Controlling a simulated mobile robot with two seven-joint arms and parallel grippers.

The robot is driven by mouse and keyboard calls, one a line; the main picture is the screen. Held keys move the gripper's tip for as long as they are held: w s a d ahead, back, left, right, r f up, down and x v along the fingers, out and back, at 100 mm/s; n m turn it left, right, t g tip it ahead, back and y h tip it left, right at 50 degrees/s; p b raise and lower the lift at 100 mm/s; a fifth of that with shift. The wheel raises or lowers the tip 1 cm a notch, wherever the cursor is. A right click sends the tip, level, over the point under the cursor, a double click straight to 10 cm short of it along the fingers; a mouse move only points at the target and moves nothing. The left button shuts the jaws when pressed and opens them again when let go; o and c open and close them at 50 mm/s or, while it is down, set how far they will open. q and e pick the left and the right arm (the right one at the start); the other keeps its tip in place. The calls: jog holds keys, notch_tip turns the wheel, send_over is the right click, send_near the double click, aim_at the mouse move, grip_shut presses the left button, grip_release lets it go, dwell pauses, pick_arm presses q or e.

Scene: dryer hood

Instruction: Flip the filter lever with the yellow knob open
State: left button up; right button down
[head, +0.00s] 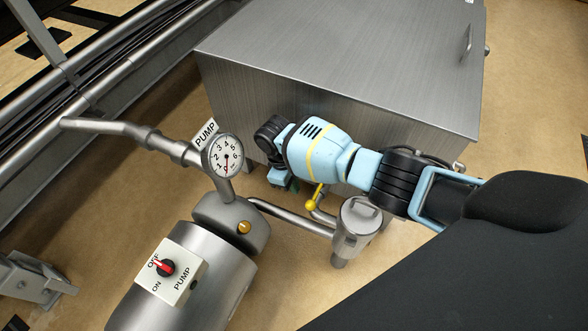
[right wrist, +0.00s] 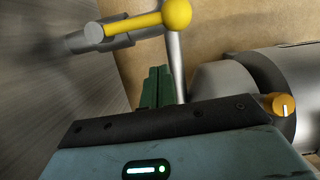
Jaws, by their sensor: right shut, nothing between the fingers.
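The filter lever is a short yellow rod (right wrist: 135,23) with a round yellow knob (right wrist: 177,14) at its end. In the head view the yellow knob (head: 311,204) shows below my right forearm, beside a pipe near the steel filter canister (head: 357,226). My right gripper (right wrist: 158,85) has its green fingers together with nothing between them. In the right wrist view the fingertips lie below the rod and knob, apparently apart from them. In the head view the right gripper (head: 287,183) is partly hidden behind my wrist, left of the knob. My left gripper is not in view.
A large steel box (head: 340,60) stands behind my right arm. In front are the pump body (head: 215,275), a pressure gauge (head: 223,157), an orange knob (head: 244,228) and an OFF/ON pump switch (head: 166,267). A pipe (head: 285,215) runs to the canister. Bare floor lies around.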

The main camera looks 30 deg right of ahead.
jog(key=p+v, duration=0.2)
jog(key=v, duration=0.7)
jog(key=shift+r+p, duration=0.35)
jog(key=shift+r, duration=0.1)
jog(key=shift+s, duration=0.15)
